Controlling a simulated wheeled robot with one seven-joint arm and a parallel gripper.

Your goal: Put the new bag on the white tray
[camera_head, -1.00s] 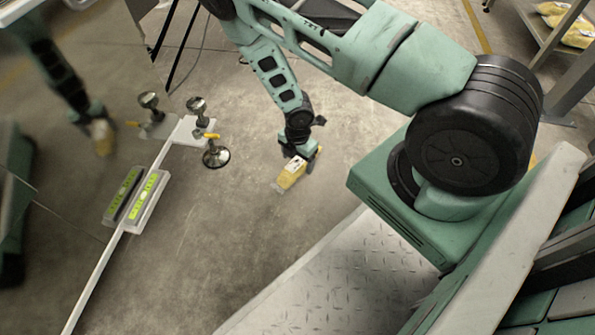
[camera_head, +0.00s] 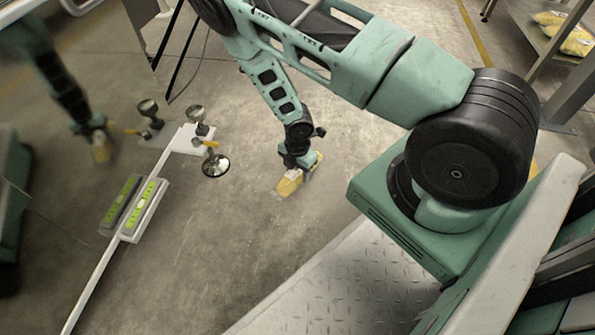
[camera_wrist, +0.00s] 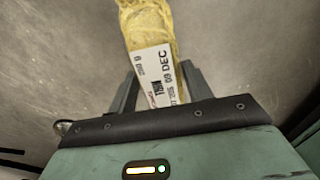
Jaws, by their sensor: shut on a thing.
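My gripper (camera_head: 300,169) hangs in the middle of the head view, over the concrete floor. It is shut on a yellow bag (camera_head: 289,184), which sticks out past the fingertips toward the lower left. In the wrist view the bag (camera_wrist: 148,28) is held between the two fingers and carries a white label (camera_wrist: 155,75) with "09 DEC" printed on it. The part of the bag nearest the palm is hidden. I cannot make out a white tray in these frames.
Yellow bags (camera_head: 572,38) lie on a shelf (camera_head: 533,35) at the upper right. The floor (camera_head: 220,260) between is clear.

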